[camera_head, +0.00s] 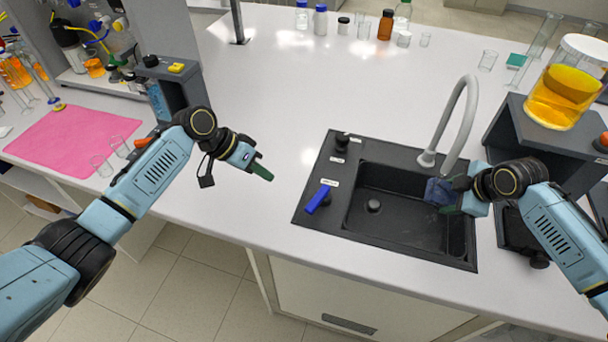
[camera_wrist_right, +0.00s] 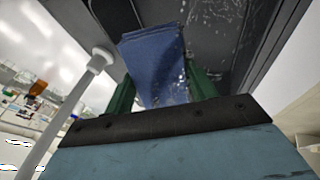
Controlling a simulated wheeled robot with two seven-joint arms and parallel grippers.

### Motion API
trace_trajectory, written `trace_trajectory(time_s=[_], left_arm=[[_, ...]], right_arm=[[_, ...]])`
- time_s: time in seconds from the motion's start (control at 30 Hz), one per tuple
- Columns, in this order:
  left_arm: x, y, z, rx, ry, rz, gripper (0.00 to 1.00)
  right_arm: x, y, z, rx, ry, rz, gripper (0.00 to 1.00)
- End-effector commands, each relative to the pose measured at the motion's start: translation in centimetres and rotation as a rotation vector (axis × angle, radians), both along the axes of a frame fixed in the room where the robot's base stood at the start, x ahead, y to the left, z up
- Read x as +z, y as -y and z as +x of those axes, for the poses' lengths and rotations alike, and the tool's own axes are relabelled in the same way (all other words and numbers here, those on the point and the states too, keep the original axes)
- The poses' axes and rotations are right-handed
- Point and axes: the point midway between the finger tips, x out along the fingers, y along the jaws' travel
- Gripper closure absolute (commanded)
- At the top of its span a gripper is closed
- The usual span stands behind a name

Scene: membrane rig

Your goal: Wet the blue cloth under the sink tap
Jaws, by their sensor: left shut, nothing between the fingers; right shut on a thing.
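The blue cloth (camera_head: 438,191) is at the right side of the black sink (camera_head: 340,233), just below the tap's spout. My right gripper (camera_head: 448,194) is shut on the cloth. In the right wrist view the cloth (camera_wrist_right: 155,65) hangs between the green fingers, with specks like droplets beside it. The grey tap (camera_head: 467,110) arches over the sink; its spout also shows in the right wrist view (camera_wrist_right: 100,60). A blue lever (camera_head: 318,199) is on the sink's left ledge. My left gripper (camera_head: 262,171) is shut and empty above the counter, left of the sink.
A pink mat (camera_head: 70,140) lies at the left. A dark stand (camera_head: 540,140) with a jar of yellow liquid (camera_head: 563,95) is right of the sink. Bottles, including a brown one (camera_head: 385,25), stand at the back. The middle counter (camera_head: 290,100) is clear.

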Motion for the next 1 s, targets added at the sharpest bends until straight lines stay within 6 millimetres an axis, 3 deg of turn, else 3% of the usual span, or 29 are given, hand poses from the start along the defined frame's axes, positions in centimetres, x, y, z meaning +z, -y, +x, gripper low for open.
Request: trace_trajectory(time_s=[0.4,0.63,1.0], left_arm=[[-6.7,5.1,0.8,0.002,-0.004,-0.001,1.00],[-6.5,7.7,-0.8,0.001,-0.001,0.000,1.00],[-6.4,8.3,-1.1,0.003,-0.001,0.000,1.00]], right_arm=[[0.0,0.0,0.0,0.000,0.000,0.000,0.62],[0.0,0.0,0.0,0.000,0.000,0.000,0.62],[0.0,0.0,0.0,0.000,0.000,0.000,0.62]])
